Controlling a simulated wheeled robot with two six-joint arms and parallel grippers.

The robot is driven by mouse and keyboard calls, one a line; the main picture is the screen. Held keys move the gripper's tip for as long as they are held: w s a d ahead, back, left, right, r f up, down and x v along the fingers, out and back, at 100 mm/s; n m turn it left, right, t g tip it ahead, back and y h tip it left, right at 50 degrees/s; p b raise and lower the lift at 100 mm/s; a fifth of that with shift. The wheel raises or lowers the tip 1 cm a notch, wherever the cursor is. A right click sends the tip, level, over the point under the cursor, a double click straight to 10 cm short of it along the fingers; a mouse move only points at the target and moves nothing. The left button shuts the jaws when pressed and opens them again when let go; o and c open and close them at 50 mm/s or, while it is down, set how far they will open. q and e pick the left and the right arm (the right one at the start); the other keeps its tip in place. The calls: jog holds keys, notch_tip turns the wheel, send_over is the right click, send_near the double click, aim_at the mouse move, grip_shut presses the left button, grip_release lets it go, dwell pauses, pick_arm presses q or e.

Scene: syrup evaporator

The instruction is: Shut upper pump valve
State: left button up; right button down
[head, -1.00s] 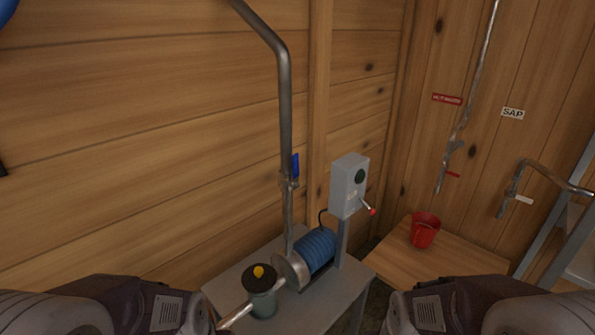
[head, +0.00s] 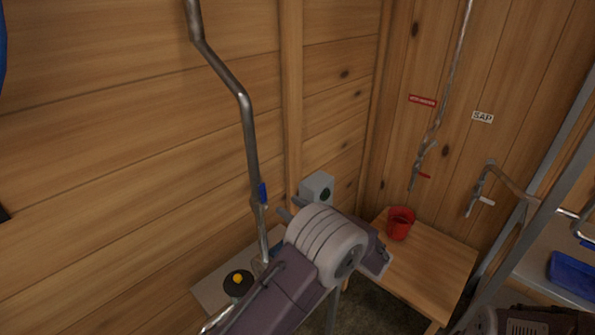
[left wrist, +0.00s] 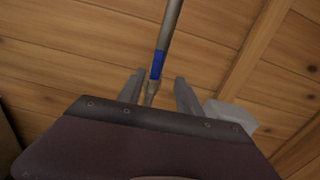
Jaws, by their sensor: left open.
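The upper pump valve's blue lever (head: 262,192) stands upright along the grey pipe that rises from the pump bench. In the left wrist view, the blue lever (left wrist: 157,65) lies in line with the pipe, between my left gripper's two fingers. My left gripper (head: 289,208) is just right of the valve in the head view, its fingers pointing toward the wall. In the left wrist view, the left gripper (left wrist: 158,77) is open, with a gap on each side of the valve. My left arm hides most of the pump. My right gripper is out of view.
A grey switch box (head: 317,186) stands close behind my left gripper. A yellow-knobbed black cap (head: 238,281) is on the bench below. A red bucket (head: 400,223) sits on a wooden table (head: 440,270) to the right. A metal frame (head: 540,180) stands farther right.

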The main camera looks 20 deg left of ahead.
aim_at(263, 192)
pick_arm(q)
jog(key=p+x, duration=0.1)
jog(key=x, duration=0.2)
jog(key=p+x, duration=0.1)
jog(key=x, duration=0.2)
jog(key=shift+s+a+r+p, duration=0.15)
jog(key=shift+a+r+p, duration=0.05)
jog(key=shift+a+p, duration=0.1)
jog(key=x, duration=0.2)
jog(key=p+x, duration=0.1)
jog(key=shift+a+f, duration=0.25)
jog(key=shift+a, duration=0.05)
jog(key=shift+d, duration=0.1)
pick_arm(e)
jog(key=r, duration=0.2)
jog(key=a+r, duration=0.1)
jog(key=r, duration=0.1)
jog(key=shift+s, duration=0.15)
pick_arm(q)
jog(key=shift+d, duration=0.1)
grip_shut()
jog(key=shift+r, duration=0.1)
